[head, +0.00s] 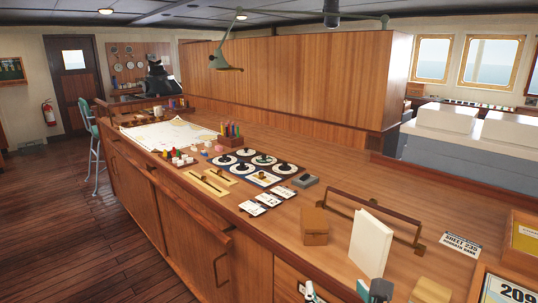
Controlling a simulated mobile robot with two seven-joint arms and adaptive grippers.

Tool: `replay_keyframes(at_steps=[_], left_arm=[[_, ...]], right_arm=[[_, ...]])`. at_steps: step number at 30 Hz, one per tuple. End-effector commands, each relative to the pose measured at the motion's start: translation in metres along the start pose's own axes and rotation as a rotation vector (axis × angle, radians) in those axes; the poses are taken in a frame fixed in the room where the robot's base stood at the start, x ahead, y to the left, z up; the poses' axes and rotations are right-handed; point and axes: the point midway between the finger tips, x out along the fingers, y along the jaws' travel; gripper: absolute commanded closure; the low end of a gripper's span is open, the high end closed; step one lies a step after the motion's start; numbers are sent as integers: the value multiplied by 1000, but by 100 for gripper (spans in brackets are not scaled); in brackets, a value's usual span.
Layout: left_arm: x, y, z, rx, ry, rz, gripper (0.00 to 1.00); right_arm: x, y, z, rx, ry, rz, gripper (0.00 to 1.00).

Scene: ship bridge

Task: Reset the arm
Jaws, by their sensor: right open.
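My right gripper (338,290) shows at the bottom edge of the head view, partly cut off by the frame. Its two fingertips stand apart with nothing visible between them, so it is open. It is in front of the wooden chart counter (335,178), near a white upright book or board (370,243) and below a small brown wooden box (315,226). Most of the right arm is out of the picture. My left gripper and left arm are not in view.
A dark rail-like holder (378,216) stands behind the white board. A yellowish block (431,291) and framed signs (508,290) lie at right. Round dials (262,160), cards (267,200) and a chart (168,134) cover the counter further left. A lamp (225,62) hangs above.

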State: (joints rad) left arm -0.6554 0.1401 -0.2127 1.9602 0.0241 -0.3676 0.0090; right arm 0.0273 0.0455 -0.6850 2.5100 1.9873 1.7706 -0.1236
Motion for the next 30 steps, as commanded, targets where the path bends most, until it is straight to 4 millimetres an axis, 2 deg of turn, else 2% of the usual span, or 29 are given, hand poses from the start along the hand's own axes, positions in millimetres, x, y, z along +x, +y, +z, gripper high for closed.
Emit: replay_keyframes(at_steps=[4, 9, 13, 17, 20, 22, 25, 27, 29, 30], left_arm=[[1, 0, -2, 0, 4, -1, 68], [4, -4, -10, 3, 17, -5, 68], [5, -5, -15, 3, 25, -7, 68], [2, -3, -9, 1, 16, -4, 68], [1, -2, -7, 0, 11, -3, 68], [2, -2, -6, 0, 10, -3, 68], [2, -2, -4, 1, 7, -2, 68], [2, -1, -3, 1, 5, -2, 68], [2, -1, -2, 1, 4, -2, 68], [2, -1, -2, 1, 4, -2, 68]], right_arm=[[10, -56, 13, -147, -122, -223, 37], [1, -108, 35, -425, -270, -485, 37], [-14, -122, 50, -761, -381, -671, 37], [-22, -103, 50, -1201, -473, -788, 37], [-15, -71, 27, -1576, -521, -801, 37], [-5, -47, -4, -1850, -540, -766, 37], [14, -20, -65, -2222, -549, -657, 37], [24, -11, -111, -2441, -544, -556, 37], [31, -8, -152, -2610, -533, -457, 37], [34, -9, -179, -2717, -524, -384, 37]])
